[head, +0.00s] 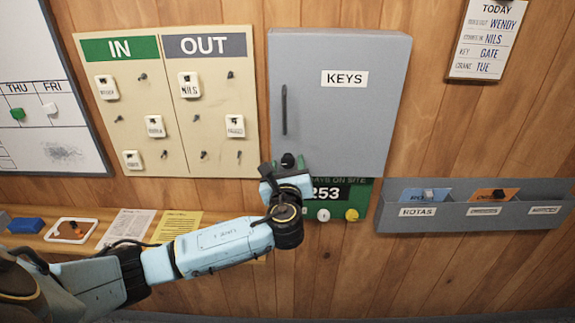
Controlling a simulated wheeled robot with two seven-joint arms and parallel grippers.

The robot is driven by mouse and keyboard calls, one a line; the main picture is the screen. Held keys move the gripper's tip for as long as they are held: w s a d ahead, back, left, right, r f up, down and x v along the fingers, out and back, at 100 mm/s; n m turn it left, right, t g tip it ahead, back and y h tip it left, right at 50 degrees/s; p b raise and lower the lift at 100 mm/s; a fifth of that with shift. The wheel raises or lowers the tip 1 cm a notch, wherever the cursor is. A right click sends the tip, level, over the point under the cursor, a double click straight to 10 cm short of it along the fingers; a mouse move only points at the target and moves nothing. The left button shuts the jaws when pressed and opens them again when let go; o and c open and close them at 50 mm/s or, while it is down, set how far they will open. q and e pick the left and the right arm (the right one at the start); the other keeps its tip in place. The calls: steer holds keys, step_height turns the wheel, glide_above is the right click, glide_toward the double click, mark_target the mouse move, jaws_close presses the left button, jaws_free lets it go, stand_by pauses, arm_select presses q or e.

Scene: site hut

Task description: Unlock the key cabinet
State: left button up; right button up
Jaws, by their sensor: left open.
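The grey key cabinet (370,110) hangs on the plank wall in the upper middle, with a white KEYS label (344,78). Its door looks shut. A dark vertical handle (284,110) is on the door's left side. My left gripper (287,164) is at the cabinet's lower left corner, below the handle, with its jaws open. A small dark round part (288,160) shows between the fingers; I cannot tell whether it is the lock or a key, or whether the fingers touch it. My right gripper is out of view.
A green days-on-site board (360,190) is just below the cabinet, partly hidden by my wrist. An IN/OUT board (215,130) with hanging tags is left. A grey document rack (475,217) is right. A shelf (85,247) with papers runs below left.

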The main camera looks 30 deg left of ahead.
arm_select(q)
steer(key=c, duration=1)
steer(key=shift+n, duration=0.3)
steer(key=n+b, duration=0.1)
steer(key=n, duration=0.3)
steer(key=shift+f, duration=0.1)
steer(key=n+b, duration=0.2)
steer(key=n, duration=0.2)
steer(key=shift+n, duration=0.4)
steer(key=n+b, duration=0.2)
steer(key=n, duration=0.3)
steer(key=shift+n+b, duration=0.7)
steer(key=shift+n, duration=1.1)
